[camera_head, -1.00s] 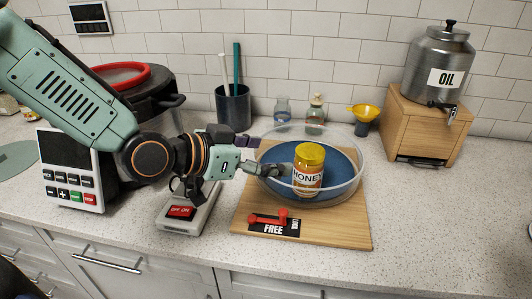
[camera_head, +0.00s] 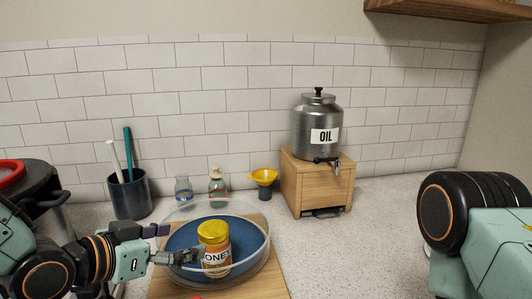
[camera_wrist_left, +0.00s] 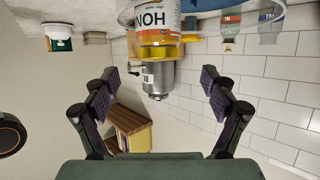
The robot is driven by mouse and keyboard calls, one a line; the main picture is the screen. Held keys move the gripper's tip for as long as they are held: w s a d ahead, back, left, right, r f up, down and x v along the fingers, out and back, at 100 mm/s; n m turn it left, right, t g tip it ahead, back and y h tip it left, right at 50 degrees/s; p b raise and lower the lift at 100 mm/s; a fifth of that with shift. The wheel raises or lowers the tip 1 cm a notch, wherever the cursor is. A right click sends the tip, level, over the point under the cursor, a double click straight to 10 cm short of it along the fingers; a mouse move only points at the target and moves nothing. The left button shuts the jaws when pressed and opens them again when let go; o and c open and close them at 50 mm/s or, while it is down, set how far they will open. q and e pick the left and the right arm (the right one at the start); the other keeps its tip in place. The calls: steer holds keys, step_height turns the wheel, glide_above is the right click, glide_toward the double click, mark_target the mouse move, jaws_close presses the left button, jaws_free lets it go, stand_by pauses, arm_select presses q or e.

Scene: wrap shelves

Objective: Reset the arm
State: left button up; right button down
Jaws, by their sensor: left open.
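My left gripper (camera_head: 178,243) comes in from the lower left in the head view. Its fingers are open beside the honey jar. The honey jar (camera_head: 215,262) has a yellow lid and stands upright in a clear round dish with a blue base (camera_head: 254,238). In the left wrist view, which is upside down, the two dark finger pads (camera_wrist_left: 158,95) are spread wide with nothing between them. The honey jar (camera_wrist_left: 158,18) shows ahead of them at the top. Part of my right arm shows at the right of the head view; its gripper is not visible.
A metal oil dispenser (camera_head: 316,135) stands on a wooden box (camera_head: 322,186) at the back. A yellow funnel (camera_head: 264,176), small bottles (camera_head: 217,188) and a dark utensil cup (camera_head: 129,197) line the wall. The counter (camera_head: 365,235) right of the board is clear.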

mark_target(201, 236)
arm_select(q)
steer(key=shift+b+x, duration=0.35)
steer(key=shift+x, duration=3.8)
steer(key=shift+r, duration=0.1)
